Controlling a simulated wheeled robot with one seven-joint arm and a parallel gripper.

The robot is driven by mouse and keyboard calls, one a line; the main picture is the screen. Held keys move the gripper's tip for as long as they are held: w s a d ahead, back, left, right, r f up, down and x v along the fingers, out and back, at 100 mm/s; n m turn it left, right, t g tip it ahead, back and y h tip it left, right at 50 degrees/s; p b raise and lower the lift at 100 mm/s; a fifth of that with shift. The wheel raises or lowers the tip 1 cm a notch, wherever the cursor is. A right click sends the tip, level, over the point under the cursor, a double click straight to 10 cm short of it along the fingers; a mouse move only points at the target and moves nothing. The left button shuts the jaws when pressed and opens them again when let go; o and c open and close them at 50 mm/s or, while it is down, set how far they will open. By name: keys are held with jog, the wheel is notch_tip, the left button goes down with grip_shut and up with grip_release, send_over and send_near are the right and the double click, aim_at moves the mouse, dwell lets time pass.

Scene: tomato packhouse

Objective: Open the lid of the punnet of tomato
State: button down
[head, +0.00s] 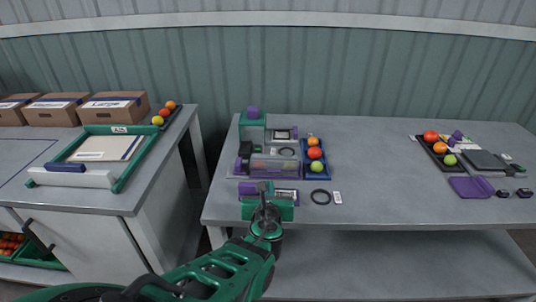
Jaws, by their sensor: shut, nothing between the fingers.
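A low, clear-topped container with a purple base (289,174) lies on the middle table and looks like the punnet. Its clear lid (275,162) appears closed; the contents are too small to tell. My gripper (256,187) is at the near side of this punnet, over the front part of the table. Its purple fingers are shut and empty. My green wrist hides part of the table edge. I cannot tell whether the fingers touch the punnet.
A blue tray of tomatoes (325,170) stands right of the punnet, and a green device (252,133) behind it. A dark tomato tray (430,150) and a purple open case (471,187) are further right.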

aim_at(274, 163)
jog(key=x, duration=0.6)
jog(key=shift+w+d, duration=0.1)
jog(key=shift+d, duration=0.05)
jog(key=shift+a, duration=0.25)
jog(key=shift+d, duration=0.15)
jog(key=shift+r, duration=0.15)
